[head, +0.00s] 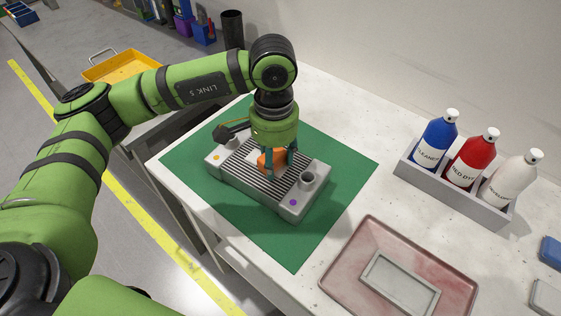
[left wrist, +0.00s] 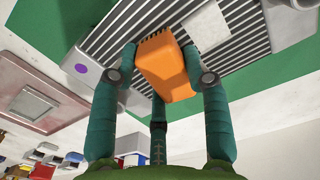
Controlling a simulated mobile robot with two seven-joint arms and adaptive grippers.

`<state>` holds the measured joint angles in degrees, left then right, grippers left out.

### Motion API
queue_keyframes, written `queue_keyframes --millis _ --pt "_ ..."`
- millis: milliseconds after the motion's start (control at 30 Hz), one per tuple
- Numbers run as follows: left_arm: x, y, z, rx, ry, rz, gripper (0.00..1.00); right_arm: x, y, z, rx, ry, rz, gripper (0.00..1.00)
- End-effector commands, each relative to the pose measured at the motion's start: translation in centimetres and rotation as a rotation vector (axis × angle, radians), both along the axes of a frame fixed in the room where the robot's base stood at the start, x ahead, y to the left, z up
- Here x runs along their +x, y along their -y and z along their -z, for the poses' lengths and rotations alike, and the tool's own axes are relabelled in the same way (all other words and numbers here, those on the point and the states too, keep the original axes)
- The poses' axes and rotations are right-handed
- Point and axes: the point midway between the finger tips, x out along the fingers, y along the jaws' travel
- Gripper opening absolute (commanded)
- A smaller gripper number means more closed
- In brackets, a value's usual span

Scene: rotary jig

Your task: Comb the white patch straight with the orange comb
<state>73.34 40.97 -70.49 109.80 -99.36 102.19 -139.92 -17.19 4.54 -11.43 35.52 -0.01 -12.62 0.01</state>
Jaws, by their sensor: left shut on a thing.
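The orange comb (head: 272,160) is a blocky piece held in my left gripper (head: 280,158), whose teal fingers are shut on it over the ribbed top of a grey jig (head: 228,182). In the left wrist view the comb (left wrist: 166,66) sits between the fingers of the gripper (left wrist: 160,85). The white patch (left wrist: 198,22) lies on the dark and light ribs, just to the right of the comb in that view. I cannot tell whether the comb touches the ribs. My right gripper is out of view.
The jig stands on a green mat (head: 295,250) and has a round post (head: 308,178). A pink tray (head: 345,250) holding a grey frame (head: 400,285) lies at the front right. A grey rack (head: 450,195) of bottles stands at the right. A yellow tray (head: 120,65) is at the back left.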

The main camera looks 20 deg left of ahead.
Motion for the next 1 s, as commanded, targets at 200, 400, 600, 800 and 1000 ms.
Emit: queue_keyframes --millis 200,400,600,800,1000 --pt "0.4 -1.7 0.2 0.002 0.0 -0.004 0.21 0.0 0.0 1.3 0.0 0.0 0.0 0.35" --pt "0.8 -3.0 0.0 0.002 0.0 -0.002 0.21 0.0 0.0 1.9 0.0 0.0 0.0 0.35" --pt "1.0 -3.7 0.0 0.001 0.0 -0.004 0.21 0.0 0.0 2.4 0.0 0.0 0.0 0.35" --pt "1.4 -5.4 0.3 0.002 0.001 -0.004 0.21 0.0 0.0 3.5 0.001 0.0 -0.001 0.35" --pt "1.6 -6.4 0.2 0.003 -0.001 -0.002 0.21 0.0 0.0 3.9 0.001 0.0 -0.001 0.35"
